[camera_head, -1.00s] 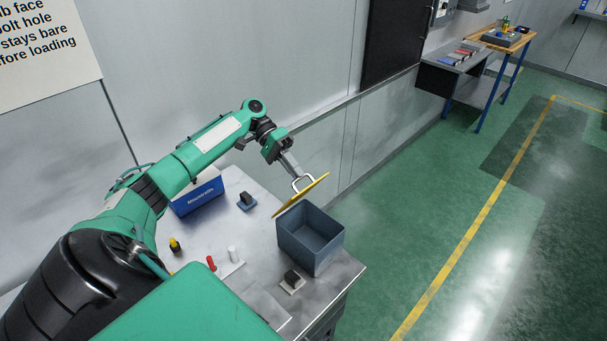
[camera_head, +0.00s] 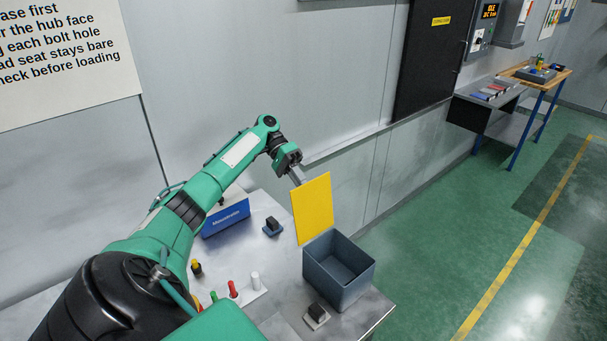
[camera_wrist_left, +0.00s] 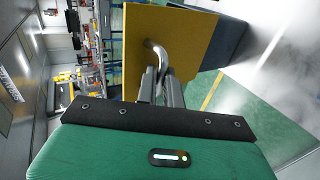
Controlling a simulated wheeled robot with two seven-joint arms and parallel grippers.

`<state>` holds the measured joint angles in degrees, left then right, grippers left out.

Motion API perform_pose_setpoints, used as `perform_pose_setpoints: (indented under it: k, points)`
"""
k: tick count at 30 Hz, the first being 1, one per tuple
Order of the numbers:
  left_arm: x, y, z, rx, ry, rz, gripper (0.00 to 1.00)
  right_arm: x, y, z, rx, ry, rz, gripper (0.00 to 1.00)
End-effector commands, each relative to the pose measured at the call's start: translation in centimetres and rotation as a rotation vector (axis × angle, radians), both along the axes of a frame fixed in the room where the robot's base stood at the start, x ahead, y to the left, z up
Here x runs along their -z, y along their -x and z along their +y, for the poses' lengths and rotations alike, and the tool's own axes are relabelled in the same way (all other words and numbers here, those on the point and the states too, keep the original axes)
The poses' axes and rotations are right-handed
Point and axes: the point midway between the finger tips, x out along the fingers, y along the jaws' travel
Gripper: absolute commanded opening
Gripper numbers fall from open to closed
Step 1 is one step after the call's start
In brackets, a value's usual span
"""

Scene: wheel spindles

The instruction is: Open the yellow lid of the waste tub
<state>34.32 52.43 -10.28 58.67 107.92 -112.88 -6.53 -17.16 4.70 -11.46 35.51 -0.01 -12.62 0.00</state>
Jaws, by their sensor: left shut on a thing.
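The waste tub (camera_head: 352,290) is a grey-blue open box near the right end of the metal bench. Its yellow lid (camera_head: 313,208) stands nearly upright at the tub's back left edge, and the tub's inside shows. My left gripper (camera_head: 298,177) is behind the lid's upper part. In the left wrist view the gripper (camera_wrist_left: 161,82) is shut on the metal handle (camera_wrist_left: 157,52) of the yellow lid (camera_wrist_left: 190,38). The handle is hidden behind the lid in the head view. My right gripper is in neither view.
The bench (camera_head: 285,300) holds a blue box (camera_head: 226,217), a dark block on a blue base (camera_head: 273,226), a dark block on a pale base (camera_head: 317,314) and small coloured pegs (camera_head: 233,289). A grey wall stands behind. Green floor lies open to the right.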

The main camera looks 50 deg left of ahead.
Motion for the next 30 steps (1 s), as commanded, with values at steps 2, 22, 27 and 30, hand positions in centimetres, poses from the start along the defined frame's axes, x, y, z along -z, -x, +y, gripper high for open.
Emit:
perform_pose_setpoints:
  k: [2, 22, 27, 30]
  points:
    - [1.45, 0.22, -0.15, 0.003, -0.007, 0.024, 0.00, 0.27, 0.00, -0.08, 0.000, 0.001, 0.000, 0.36]
    - [1.02, 0.13, 0.04, -0.001, -0.007, 0.017, 0.31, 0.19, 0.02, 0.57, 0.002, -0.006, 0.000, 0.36]
    - [0.79, 0.12, 0.10, -0.002, -0.007, 0.014, 0.31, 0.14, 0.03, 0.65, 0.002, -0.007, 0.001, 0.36]
    - [0.69, 0.11, 0.11, -0.001, -0.007, 0.012, 0.31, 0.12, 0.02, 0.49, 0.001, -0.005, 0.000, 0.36]
